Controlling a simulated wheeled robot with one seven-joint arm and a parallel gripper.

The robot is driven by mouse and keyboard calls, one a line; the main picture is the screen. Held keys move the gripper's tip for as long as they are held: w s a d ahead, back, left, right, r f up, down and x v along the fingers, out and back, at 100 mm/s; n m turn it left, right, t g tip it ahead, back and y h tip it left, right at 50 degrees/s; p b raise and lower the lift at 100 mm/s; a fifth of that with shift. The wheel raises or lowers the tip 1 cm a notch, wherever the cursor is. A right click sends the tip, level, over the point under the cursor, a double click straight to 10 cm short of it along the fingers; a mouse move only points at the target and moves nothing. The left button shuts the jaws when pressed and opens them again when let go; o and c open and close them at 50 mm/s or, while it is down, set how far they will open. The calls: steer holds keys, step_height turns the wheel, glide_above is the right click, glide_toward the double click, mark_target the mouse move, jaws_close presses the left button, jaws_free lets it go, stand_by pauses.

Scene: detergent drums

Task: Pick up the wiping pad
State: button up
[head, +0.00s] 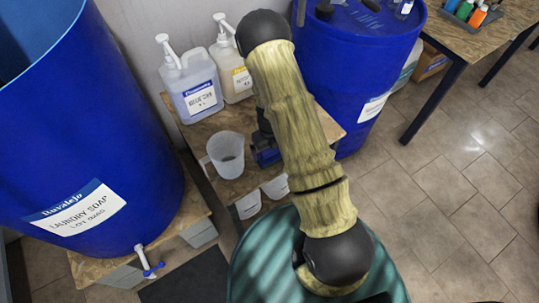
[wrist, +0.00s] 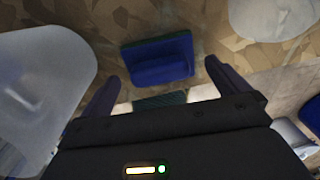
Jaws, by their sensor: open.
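The wiping pad (wrist: 157,58) is a blue block with a dark green layer along its edge. It lies on the wood-chip board tabletop, ahead of my gripper (wrist: 161,72) in the wrist view. My gripper is open, with one dark finger on each side of the pad's line and nothing held between them. In the head view the pad (head: 267,156) shows as a small blue patch beside my arm, partly hidden by it. My gripper is mostly hidden behind my arm there.
A translucent cup (head: 226,158) stands left of the pad. Two pump bottles, one bluish (head: 190,85) and one cream (head: 232,72), stand at the table's back. Large blue drums stand left (head: 80,130) and right (head: 350,60). Tiled floor (head: 440,200) is open at right.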

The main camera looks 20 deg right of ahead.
mark_target(270, 150)
steer(key=shift+f, duration=1.6)
steer(key=c, duration=0.7)
steer(key=shift+r, duration=0.1)
step_height(270, 150, up, 10)
steer(key=shift+f+p, duration=0.1)
steer(key=shift+p, duration=0.25)
